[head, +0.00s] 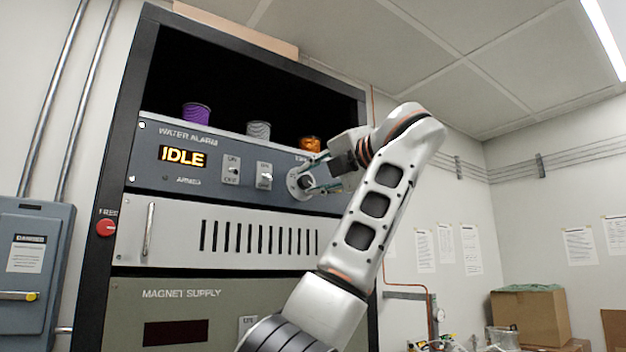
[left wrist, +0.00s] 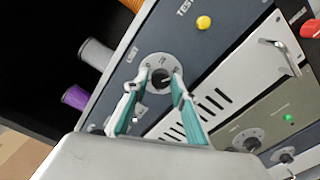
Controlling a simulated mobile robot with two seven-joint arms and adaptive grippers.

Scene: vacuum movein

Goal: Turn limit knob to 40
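The limit knob (left wrist: 162,78) shows in the left wrist view as a dark round knob on a pale dial, with the word LIMIT beside it. The dial marks are too small to read. In the head view the pale dial (head: 298,184) sits at the right end of the WATER ALARM panel, partly covered by my gripper. My left gripper (left wrist: 154,88) is open, its teal fingers spread to either side of the knob. Gaps show between the fingertips and the knob; contact is not visible. My right gripper is in neither view.
The WATER ALARM panel (head: 222,150) shows IDLE and has two toggle switches left of the dial. Several spools, one purple (head: 196,116), stand on the ledge above. A yellow button (left wrist: 204,22) labelled TEST is near the knob. A handled white panel (head: 200,235) lies below.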

